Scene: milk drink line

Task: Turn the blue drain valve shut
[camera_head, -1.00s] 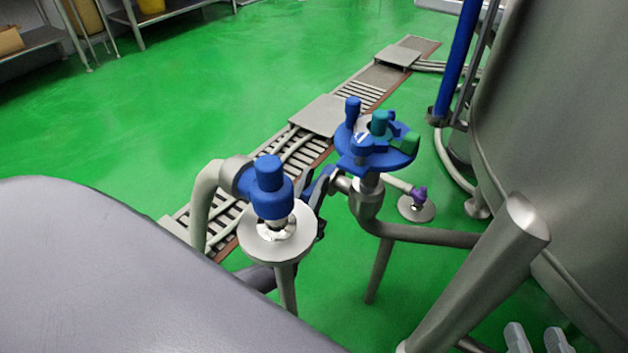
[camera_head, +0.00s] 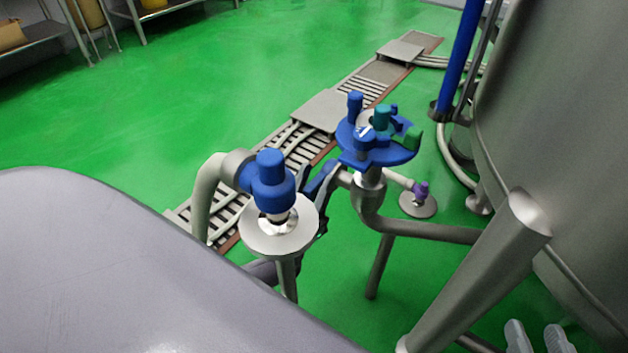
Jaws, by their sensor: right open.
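A blue lever (camera_head: 319,181) sits on the pipework between two blue-topped fittings; I take it for the drain valve's handle. Dark finger-like parts, apparently my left gripper (camera_head: 318,198), are close around or beside this lever. The front fitting hides much of them, so I cannot tell whether they grip it. The front fitting has a blue cap (camera_head: 270,181) above a round steel plate (camera_head: 278,240). Two pale grey fingertips at the bottom right edge look like my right gripper (camera_head: 536,338); they stand apart and empty, away from the valve.
A blue disc fitting (camera_head: 377,150) with blue and green knobs stands behind the lever. A slanted steel pipe (camera_head: 480,270) and a large tank (camera_head: 570,140) crowd the right. A grated floor drain (camera_head: 350,92) runs behind. Green floor (camera_head: 210,75) is open at upper left.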

